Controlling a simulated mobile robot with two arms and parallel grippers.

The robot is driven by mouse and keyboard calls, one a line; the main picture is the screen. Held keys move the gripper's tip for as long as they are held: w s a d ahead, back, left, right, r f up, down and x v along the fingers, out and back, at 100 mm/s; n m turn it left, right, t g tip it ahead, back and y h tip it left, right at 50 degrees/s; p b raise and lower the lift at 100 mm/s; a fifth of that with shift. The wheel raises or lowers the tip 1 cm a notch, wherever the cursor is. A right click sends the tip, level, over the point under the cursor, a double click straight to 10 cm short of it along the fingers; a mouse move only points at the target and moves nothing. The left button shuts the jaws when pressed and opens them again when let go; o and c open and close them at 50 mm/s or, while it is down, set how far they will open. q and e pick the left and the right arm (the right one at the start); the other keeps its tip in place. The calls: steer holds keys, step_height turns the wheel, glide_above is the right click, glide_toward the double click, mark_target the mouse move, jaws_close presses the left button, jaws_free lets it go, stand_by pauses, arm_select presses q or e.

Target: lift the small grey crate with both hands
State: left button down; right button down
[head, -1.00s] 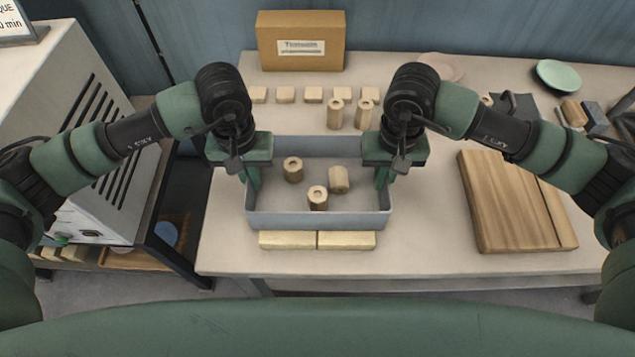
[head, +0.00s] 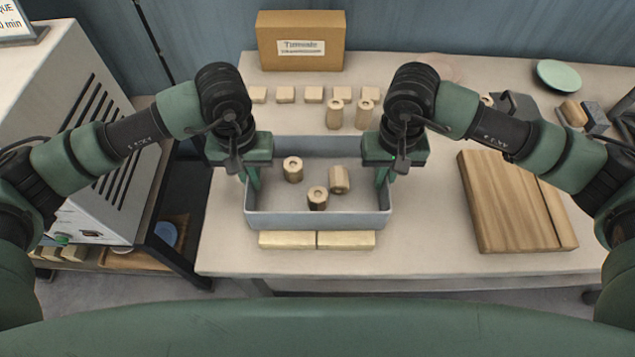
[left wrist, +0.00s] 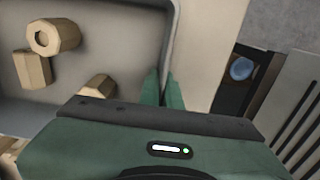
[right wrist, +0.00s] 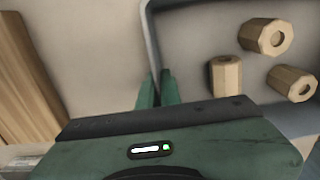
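The small grey crate (head: 317,220) stands on the light table and holds several wooden hexagonal pieces with holes, among them one near its front (head: 317,198). My left gripper (head: 253,178) is at the crate's left wall, pointing down. In the left wrist view its fingers (left wrist: 162,90) straddle the wall and look closed on it. My right gripper (head: 382,177) is at the right wall. In the right wrist view its fingers (right wrist: 157,90) straddle that wall and look closed on it too. The fingertips' lower ends are partly hidden.
Two pale wooden bars (head: 317,240) lie right in front of the crate. Two upright wooden pieces (head: 350,114) and a row of small blocks (head: 313,95) stand behind it. A cardboard box (head: 300,40) is at the back; a wooden board (head: 510,200) lies right.

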arm_select(q)
steer(key=shift+r, duration=0.1)
arm_select(e)
steer(key=shift+r, duration=0.1)
